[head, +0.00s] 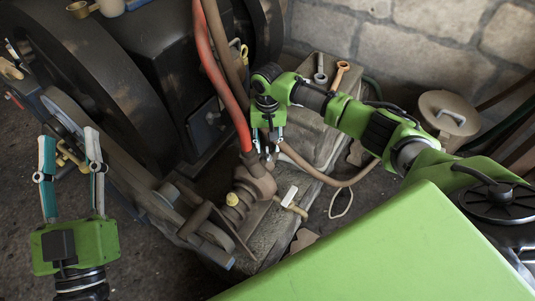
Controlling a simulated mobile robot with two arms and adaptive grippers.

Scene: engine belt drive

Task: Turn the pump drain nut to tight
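The brown pump (252,186) stands low in the middle of the head view, with a red hose running up from its top. A small yellow nut-like part (232,200) shows on its front; I cannot tell for sure whether it is the drain nut, or whether it is tight. A brass fitting with a pale handle (289,203) sticks out on the right. My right gripper (267,152) points down just above and behind the pump; its fingertips are small and partly hidden. My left gripper (69,148) is open at the far left, away from the pump.
A brass fitting (71,157) shows between my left fingers, apparently beyond them. A large dark flywheel (85,85) and belt fill the left. Tools (341,72) lie on the block behind my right arm. A brown hose (325,178) loops right of the pump.

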